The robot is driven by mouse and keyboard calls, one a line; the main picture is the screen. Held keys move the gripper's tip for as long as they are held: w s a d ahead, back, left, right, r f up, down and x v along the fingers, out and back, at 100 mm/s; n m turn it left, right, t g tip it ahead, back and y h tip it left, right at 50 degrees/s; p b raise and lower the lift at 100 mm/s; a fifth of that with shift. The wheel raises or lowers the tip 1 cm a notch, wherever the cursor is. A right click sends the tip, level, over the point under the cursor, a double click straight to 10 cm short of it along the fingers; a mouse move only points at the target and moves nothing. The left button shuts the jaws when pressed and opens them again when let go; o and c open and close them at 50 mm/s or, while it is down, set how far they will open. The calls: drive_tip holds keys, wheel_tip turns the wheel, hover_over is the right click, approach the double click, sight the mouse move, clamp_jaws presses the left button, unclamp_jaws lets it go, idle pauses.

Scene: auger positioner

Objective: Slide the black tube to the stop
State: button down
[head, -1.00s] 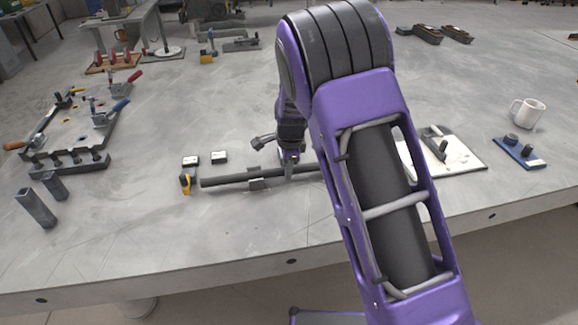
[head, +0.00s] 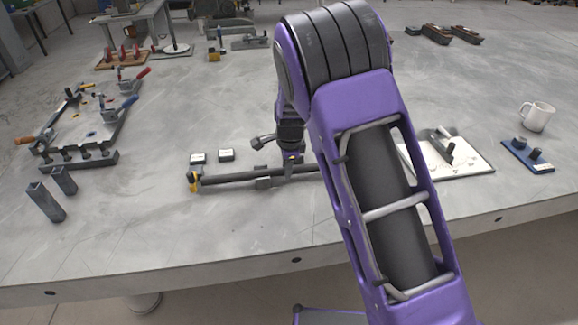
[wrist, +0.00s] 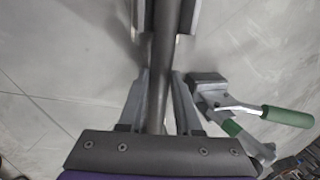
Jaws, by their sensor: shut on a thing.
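The long black tube (head: 228,177) lies level, low over the bench, in a grey support block (head: 263,183). Its left end is at the yellow stop (head: 194,182) and appears to touch it, though the contact is too small to be sure of. My gripper (head: 291,166) is over the right part of the tube, partly behind my arm. In the wrist view, my gripper's two fingers (wrist: 159,85) are shut on the tube (wrist: 160,55), one on each side. The tube's right end is hidden behind my arm.
A toggle clamp with green handles (wrist: 240,109) stands close beside my gripper. Two small blocks (head: 226,155) sit behind the tube. A white plate (head: 470,160), a blue block (head: 527,155) and a mug (head: 537,116) are at right.

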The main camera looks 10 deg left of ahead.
drive_tip(key=shift+s+a, duration=0.2)
drive_tip(key=shift+a, duration=0.5)
drive_tip(key=c, duration=0.5)
unclamp_jaws()
drive_tip(key=shift+s, duration=0.1)
